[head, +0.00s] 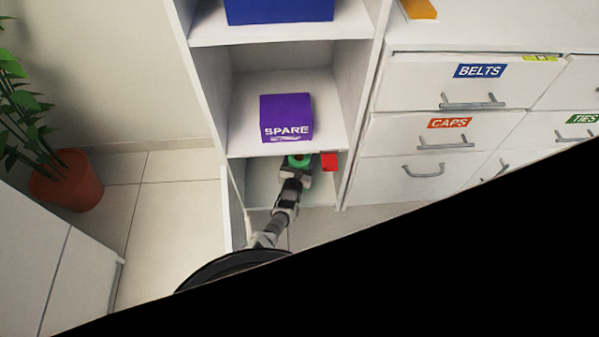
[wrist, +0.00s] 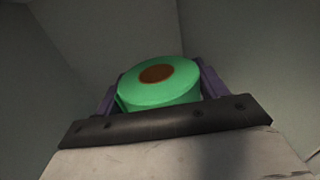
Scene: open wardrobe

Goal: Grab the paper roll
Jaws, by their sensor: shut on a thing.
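The paper roll (wrist: 135,92) is a green cylinder with a brown round centre on its upper face. In the wrist view it sits between the two purple fingers of my gripper (wrist: 160,90), which is shut on it. In the head view the green roll (head: 298,160) shows at the end of my arm, in the lowest compartment of the white shelf unit, just under the shelf edge. My gripper (head: 297,168) is partly hidden there. I cannot tell whether the roll touches the compartment floor.
A purple SPARE box (head: 286,118) stands on the shelf above. The compartment walls are close on both sides. Labelled drawers (head: 450,85) stand right; a potted plant (head: 68,180) stands left.

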